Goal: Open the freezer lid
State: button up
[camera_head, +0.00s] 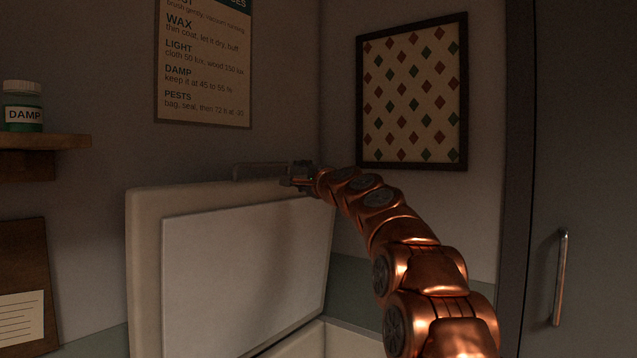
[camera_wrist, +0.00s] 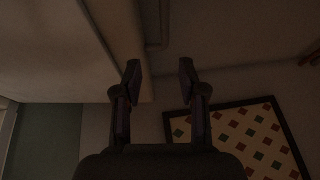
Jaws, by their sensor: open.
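The freezer lid (camera_head: 240,270) stands raised and nearly upright in the head view, its pale inner panel facing me. A thin bar handle (camera_head: 250,168) shows above its top edge. My gripper (camera_head: 291,181) is at the lid's upper right corner, by the right end of the handle. In the wrist view, the lid edge (camera_wrist: 118,30) and handle (camera_wrist: 154,43) lie just beyond my open gripper (camera_wrist: 160,68), and nothing shows between the fingers. I cannot tell whether a finger touches the lid. Only a strip of the freezer's body (camera_head: 345,340) shows at the bottom.
A framed diamond-pattern picture (camera_head: 415,90) hangs on the wall right of my gripper. A notice (camera_head: 205,60) hangs behind the lid. A shelf (camera_head: 45,142) with a jar (camera_head: 23,107) is at left. A tall grey door with a handle (camera_head: 560,278) stands at right.

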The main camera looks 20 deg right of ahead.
jog(key=v, duration=0.9)
jog(key=shift+s+f, duration=0.15)
jog(key=shift+s, duration=0.1)
dwell(0.6)
